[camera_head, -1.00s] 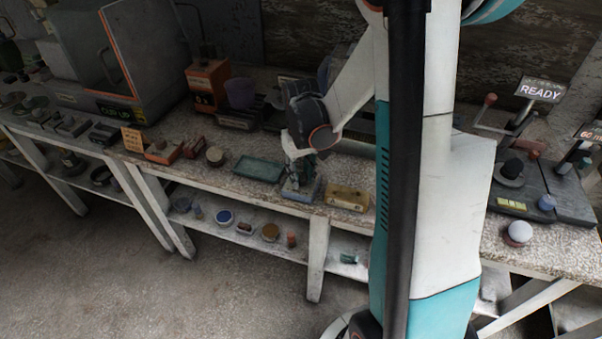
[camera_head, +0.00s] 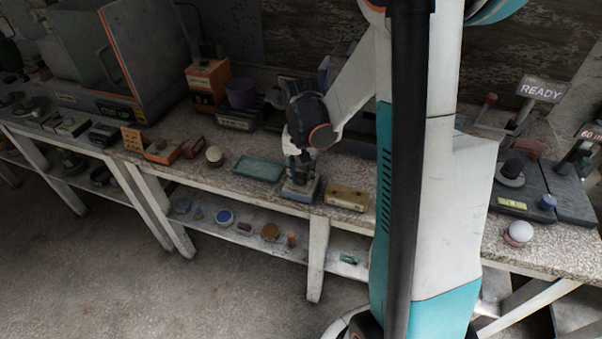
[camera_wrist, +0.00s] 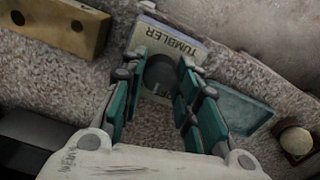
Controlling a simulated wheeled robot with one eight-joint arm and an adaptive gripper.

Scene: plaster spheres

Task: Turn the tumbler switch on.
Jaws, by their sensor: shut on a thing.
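The tumbler switch (camera_head: 301,192) is a small grey-blue box at the front edge of the workbench, below my gripper (camera_head: 299,172) in the head view. In the wrist view its pale plate (camera_wrist: 182,42) reads "TUMBLER", upside down. A dark round part of the switch (camera_wrist: 160,72) lies between the teal fingers of my gripper (camera_wrist: 160,78), which are shut on it. The fingers hide part of the switch body, and I cannot tell whether it is on or off.
A teal tray (camera_head: 258,168) lies left of the switch, with a round pale knob (camera_head: 214,154) beyond it. A yellowish box with two holes (camera_head: 347,198) stands close on the right. The bench's front edge is just below the switch.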

